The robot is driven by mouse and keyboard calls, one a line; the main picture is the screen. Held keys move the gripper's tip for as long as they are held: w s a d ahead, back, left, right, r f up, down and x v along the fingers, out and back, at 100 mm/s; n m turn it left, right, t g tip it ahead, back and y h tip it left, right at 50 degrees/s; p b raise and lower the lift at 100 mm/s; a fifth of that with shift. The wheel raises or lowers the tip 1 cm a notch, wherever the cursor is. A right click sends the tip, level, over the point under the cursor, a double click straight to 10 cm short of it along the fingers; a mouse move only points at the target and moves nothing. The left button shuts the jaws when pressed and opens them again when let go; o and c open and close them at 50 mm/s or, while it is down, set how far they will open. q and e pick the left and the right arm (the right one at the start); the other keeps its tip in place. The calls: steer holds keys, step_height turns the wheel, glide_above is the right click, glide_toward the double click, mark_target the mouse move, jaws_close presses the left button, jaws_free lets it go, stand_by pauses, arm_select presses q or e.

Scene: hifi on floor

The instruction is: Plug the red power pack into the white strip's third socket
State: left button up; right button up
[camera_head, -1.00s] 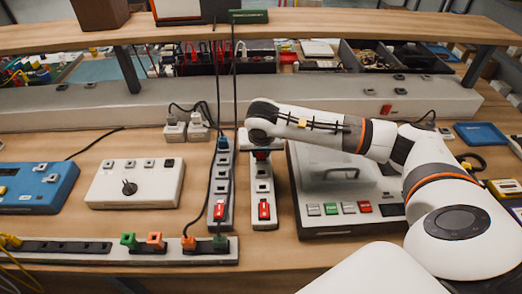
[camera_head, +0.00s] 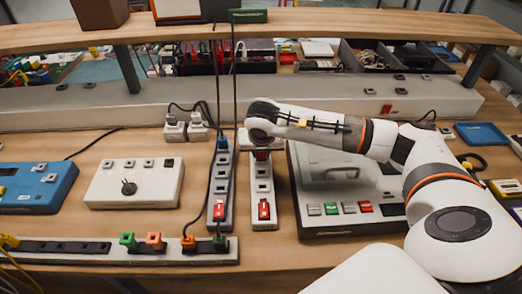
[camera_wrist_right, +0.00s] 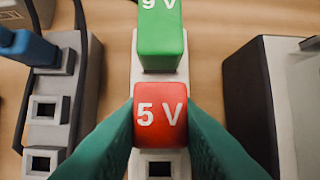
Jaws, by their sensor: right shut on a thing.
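The white strip (camera_head: 264,224) stands lengthwise on the bench, with a red switch at its near end. My right gripper (camera_head: 262,150) is over its far part. In the right wrist view, the gripper's green fingers (camera_wrist_right: 160,130) are shut on the sides of the red power pack (camera_wrist_right: 160,112), marked 5 V. A green pack marked 9 V (camera_wrist_right: 161,30) is on the strip just beyond it. An empty socket (camera_wrist_right: 158,168) shows on the near side of the red pack. The red pack's underside is hidden, so I cannot tell whether it is seated. My left gripper is not in view.
A grey strip (camera_head: 217,190) with a blue plug (camera_wrist_right: 28,48) runs close on the left. A white appliance (camera_head: 315,225) with coloured buttons stands close on the right. Black cables hang over the grey strip. A raised shelf (camera_head: 300,24) crosses behind.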

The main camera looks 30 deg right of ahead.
steer(key=shift+f+b, duration=0.15)
steer(key=shift+b, duration=0.35)
stand_by(1.8)
steer(key=o, duration=1)
steer(key=p+v, duration=0.1)
steer(key=v, duration=0.5)
steer(key=w+v, duration=0.1)
steer(key=v, duration=0.4)
steer(key=d+r+p+v, duration=0.1)
steer(key=v, duration=0.5)
steer(key=shift+w+r+p, duration=0.2)
steer(key=shift+w+p, duration=0.1)
